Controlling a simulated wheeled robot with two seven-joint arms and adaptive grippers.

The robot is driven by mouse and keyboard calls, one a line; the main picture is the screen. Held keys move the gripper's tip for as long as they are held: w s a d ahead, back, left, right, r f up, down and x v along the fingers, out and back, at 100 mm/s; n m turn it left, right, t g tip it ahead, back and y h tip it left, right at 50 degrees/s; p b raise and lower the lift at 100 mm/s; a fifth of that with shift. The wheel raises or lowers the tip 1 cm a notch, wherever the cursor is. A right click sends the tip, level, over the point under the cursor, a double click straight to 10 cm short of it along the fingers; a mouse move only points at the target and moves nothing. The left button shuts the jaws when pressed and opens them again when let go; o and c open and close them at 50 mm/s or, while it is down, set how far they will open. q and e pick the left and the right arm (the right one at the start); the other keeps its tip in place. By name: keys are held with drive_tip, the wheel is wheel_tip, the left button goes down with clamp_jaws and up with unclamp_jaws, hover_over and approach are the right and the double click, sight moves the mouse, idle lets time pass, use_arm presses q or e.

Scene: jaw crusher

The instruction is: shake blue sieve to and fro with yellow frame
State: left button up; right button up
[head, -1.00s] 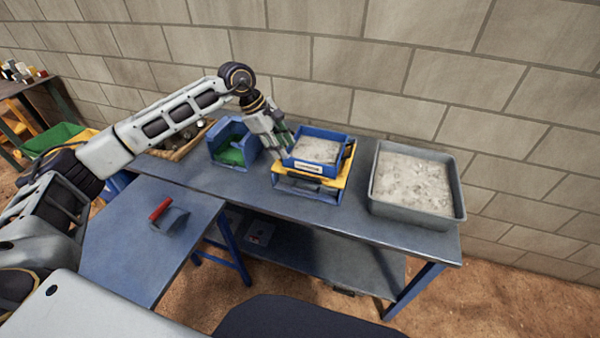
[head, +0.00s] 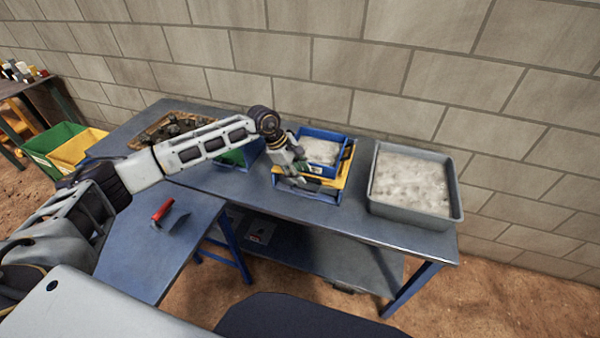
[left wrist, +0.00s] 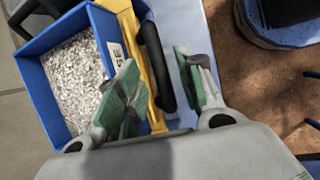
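The blue sieve (head: 325,166), filled with pale grey gravel, sits on the yellow frame (head: 343,173) on the workbench. In the left wrist view the blue sieve (left wrist: 33,68) is at the left, beside the yellow frame (left wrist: 131,30). A black handle (left wrist: 153,55) runs along the yellow frame. My left gripper (head: 298,180) is at the front left side of the sieve and hides part of it. In the left wrist view the gripper (left wrist: 158,82) is open, with green pads apart and the handle showing between them; contact cannot be told. My right gripper is not in view.
A grey tray of pale material (head: 378,209) stands right of the sieve. A blue box with green inside is partly hidden behind my left arm. A red-handled tool (head: 163,211) lies on the lower left table (head: 130,245). A block wall (head: 430,60) runs behind the bench.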

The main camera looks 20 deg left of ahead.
use_arm(q)
drive_tip(key=shift+d+f, duration=0.25)
drive_tip(key=shift+f, duration=0.25)
drive_tip(key=shift+c, duration=0.2)
